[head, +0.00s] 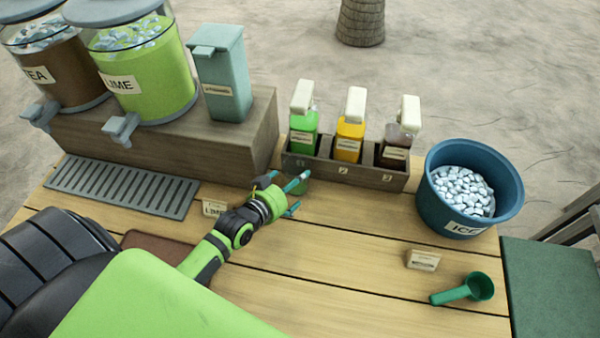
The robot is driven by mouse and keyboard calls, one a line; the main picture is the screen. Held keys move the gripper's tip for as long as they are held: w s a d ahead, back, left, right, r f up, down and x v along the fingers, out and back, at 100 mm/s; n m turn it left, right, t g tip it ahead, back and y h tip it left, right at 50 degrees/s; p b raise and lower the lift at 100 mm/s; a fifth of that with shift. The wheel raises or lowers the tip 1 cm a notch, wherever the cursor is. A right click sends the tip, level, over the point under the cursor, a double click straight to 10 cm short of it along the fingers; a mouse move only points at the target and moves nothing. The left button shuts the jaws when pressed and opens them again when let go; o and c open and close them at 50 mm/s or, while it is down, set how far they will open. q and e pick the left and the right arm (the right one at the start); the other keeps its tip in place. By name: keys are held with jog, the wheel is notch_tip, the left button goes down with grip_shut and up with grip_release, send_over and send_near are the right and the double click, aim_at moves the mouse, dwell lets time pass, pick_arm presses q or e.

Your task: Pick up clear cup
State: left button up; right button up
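A small clear cup (299,187) with a greenish tint stands on the wooden table, just in front of the bottle rack. It is partly hidden by my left gripper. My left gripper (300,191) reaches in from the lower left, with its teal fingers spread apart at the cup. One finger overlaps the cup in the picture, and the nearer finger appears to have a gap from it. I cannot tell whether either finger touches the cup. My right gripper is not in view.
A wooden rack (340,172) with three pump bottles stands behind the cup. Drink dispensers (150,75) sit on a raised wooden block at the left. A blue ice bucket (430,190) and green scoop (480,287) are at the right. The table's front middle is clear.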

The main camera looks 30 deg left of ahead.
pick_arm(q)
jog(key=shift+w+f, duration=0.1)
jog(key=shift+w, duration=0.4)
jog(key=x, duration=0.3)
jog(key=shift+w+f, duration=0.2)
jog(key=shift+f, duration=0.05)
jog(key=shift+w+f, duration=0.1)
jog(key=shift+w, duration=0.1)
jog(key=c, duration=0.8)
jog(key=shift+c, duration=1.2)
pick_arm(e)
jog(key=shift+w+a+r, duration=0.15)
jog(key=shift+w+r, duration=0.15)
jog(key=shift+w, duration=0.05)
